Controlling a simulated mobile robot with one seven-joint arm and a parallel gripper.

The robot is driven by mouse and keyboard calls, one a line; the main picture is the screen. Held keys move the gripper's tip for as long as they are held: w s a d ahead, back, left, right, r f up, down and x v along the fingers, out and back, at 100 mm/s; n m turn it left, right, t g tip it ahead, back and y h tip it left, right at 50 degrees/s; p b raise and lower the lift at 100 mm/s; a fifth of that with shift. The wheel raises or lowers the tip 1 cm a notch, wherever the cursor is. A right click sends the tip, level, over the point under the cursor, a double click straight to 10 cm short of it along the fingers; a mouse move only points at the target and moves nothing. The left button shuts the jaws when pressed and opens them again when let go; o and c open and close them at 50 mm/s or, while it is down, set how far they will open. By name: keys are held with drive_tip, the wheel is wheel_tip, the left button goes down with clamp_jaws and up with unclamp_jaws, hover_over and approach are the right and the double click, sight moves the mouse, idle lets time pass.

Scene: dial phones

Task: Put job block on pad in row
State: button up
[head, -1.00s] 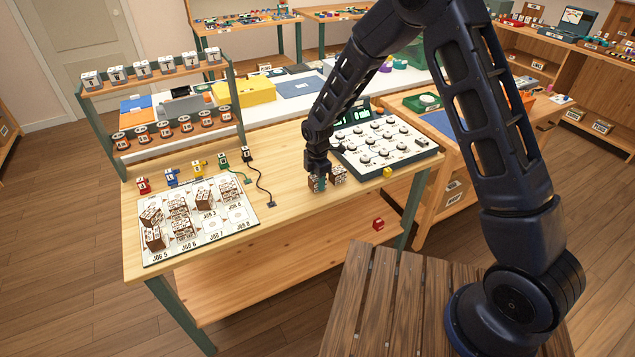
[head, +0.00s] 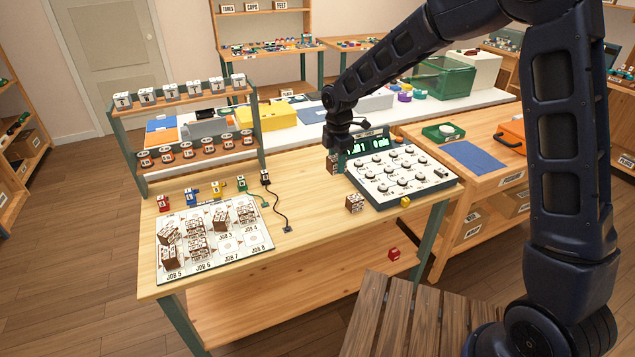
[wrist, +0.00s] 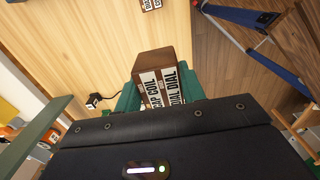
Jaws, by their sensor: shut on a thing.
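My gripper (head: 334,152) is shut on a brown job block (wrist: 165,72) with white printed labels. In the head view, the held block (head: 332,165) is beside the dial panel's left end, seemingly above the table. A second job block (head: 354,203) stands on the table in front of the panel. The white job mat (head: 262,246) lies at the left with numbered pads. Several blocks stand on it. The JOB 7 pad (head: 228,245) and JOB 8 pad (head: 252,240) show bare circles.
The dial panel (head: 400,175) stands at the table's right. A two-tier rack (head: 190,155) stands at the back left. Coloured plugs, including a black one with a cord (head: 275,205), lie behind the mat. A yellow cube (head: 405,201) is by the panel.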

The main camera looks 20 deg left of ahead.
drive_tip(key=shift+r, duration=0.25)
drive_tip(key=s+a+n, duration=0.5)
drive_tip(key=s+a, duration=0.7)
drive_tip(key=a, duration=0.4)
drive_tip(key=n, duration=0.4)
hover_over(228, 246)
wheel_tip(228, 246, down, 19)
drive_tip(key=shift+f, duration=0.15)
drive_tip(key=o, duration=1)
